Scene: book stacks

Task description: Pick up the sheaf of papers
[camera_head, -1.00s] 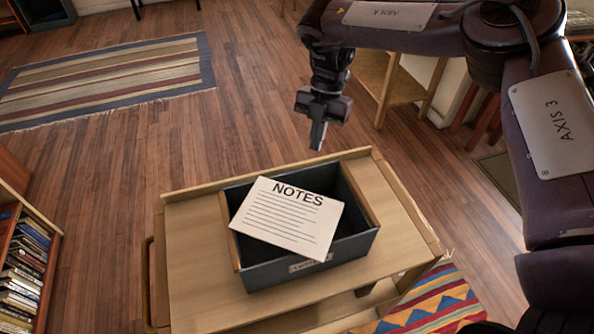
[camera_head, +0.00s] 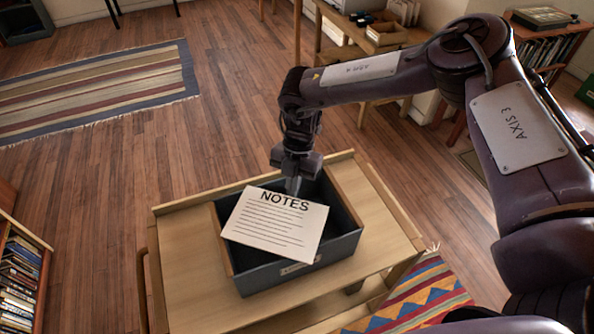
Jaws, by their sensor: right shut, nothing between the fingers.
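The sheaf of papers (camera_head: 272,226) is white, with "NOTES" printed at the top and ruled lines below. It lies slanted across a dark grey box (camera_head: 300,273), its left part over the box's wooden left side. The box stands on a wooden cart top (camera_head: 188,272). My right gripper (camera_head: 294,188) points down at the far edge of the papers, just behind the word "NOTES". It is shut and empty. I cannot tell whether its tips touch the papers. My left gripper is not in view.
The cart top has a raised rim at the back. Bookshelves (camera_head: 18,275) stand at the lower left. A striped rug (camera_head: 95,85) lies on the floor behind, and a patterned rug (camera_head: 425,292) lies at the lower right. A wooden desk with boxes stands at the back right.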

